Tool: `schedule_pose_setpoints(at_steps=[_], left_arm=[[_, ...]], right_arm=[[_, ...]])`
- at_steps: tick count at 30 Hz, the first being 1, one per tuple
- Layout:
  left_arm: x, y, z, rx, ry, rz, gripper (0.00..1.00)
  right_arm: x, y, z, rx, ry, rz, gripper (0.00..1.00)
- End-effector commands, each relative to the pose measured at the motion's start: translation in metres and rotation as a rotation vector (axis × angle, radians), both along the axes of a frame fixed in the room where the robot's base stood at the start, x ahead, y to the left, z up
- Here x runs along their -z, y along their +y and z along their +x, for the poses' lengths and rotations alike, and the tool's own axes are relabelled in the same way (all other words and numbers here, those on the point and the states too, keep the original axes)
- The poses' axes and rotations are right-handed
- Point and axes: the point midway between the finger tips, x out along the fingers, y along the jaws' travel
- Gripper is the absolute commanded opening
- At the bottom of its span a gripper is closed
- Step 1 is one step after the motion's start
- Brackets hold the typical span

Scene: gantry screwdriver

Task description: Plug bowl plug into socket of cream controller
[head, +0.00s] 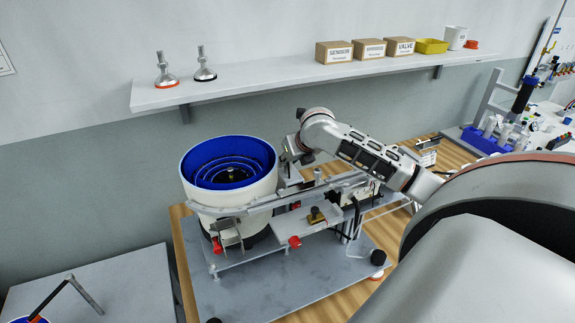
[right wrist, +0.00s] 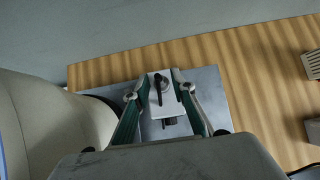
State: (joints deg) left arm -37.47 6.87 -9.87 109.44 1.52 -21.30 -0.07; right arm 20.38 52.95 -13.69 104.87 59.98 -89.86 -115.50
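In the right wrist view, a pale box with a dark lever and a round fitting on top (right wrist: 155,106), apparently the cream controller, stands on a grey plate. A short dark cylinder (right wrist: 170,122) shows at its near side; I cannot tell whether it is the bowl plug or a knob. My right gripper (right wrist: 162,80) is open, its green-sided fingers on either side of the box; contact is unclear. In the head view my right gripper (head: 292,153) is beside the far right rim of the blue bowl feeder (head: 228,196), partly hidden. My left gripper is not in view.
The feeder's metal track (head: 320,190) runs to the right over a grey base plate (head: 290,285) on a wooden table. A wall shelf (head: 240,88) with boxes and levelling feet is above. A grey table (head: 110,285) stands at the left.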

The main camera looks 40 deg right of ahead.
Motion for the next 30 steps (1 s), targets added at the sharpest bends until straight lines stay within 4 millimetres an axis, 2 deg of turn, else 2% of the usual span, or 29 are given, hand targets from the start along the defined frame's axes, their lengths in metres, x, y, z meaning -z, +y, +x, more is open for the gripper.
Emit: schedule_pose_setpoints(at_steps=[5,6,8,30], left_arm=[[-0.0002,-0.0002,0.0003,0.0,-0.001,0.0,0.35],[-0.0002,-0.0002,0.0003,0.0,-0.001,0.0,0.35],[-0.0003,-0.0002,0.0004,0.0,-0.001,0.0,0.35],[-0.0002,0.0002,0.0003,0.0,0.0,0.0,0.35]], right_arm=[[-0.0003,-0.0002,0.0,0.0,0.0,0.0,0.25],[-0.0003,-0.0001,0.0,0.0,0.0,0.0,0.15],[-0.0002,-0.0002,-0.0001,0.0,0.0,0.0,0.0],[-0.0044,-0.0001,-0.0004,0.001,0.0,-0.001,0.0]])
